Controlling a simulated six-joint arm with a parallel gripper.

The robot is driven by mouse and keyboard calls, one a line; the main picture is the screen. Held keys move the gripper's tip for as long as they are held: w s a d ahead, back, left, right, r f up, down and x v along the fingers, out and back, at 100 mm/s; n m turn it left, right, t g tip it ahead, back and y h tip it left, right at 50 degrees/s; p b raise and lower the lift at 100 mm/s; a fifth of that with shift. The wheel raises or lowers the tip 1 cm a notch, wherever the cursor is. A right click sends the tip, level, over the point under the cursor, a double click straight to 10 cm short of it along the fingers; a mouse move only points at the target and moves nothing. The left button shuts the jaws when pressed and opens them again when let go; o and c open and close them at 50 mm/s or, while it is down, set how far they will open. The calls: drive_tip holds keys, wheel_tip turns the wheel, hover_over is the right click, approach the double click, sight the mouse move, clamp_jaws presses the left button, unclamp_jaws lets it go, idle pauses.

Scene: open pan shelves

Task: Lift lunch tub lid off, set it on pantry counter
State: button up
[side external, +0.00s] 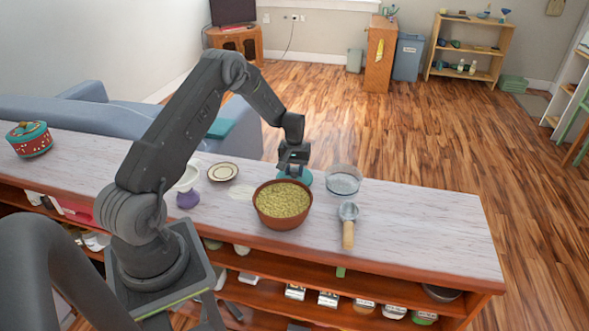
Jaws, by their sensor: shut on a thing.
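My gripper (292,165) points down over the pantry counter, just behind the open reddish-brown tub (280,222). It is shut on a teal piece (305,178), which looks like the lunch tub lid. The jaws and the tub's rim hide much of the lid. It is low over the counter or on it; I cannot tell which. The tub stands upright and is full of yellowish-green grains, its top uncovered. The pale wooden pantry counter (420,225) runs across the view.
A glass bowl (343,182) stands right of the lid, with a wooden-handled scoop (348,225) in front. The counter's right end is clear.

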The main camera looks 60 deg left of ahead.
drive_tip(key=o, duration=1.2)
drive_tip(key=shift+r, duration=3.95)
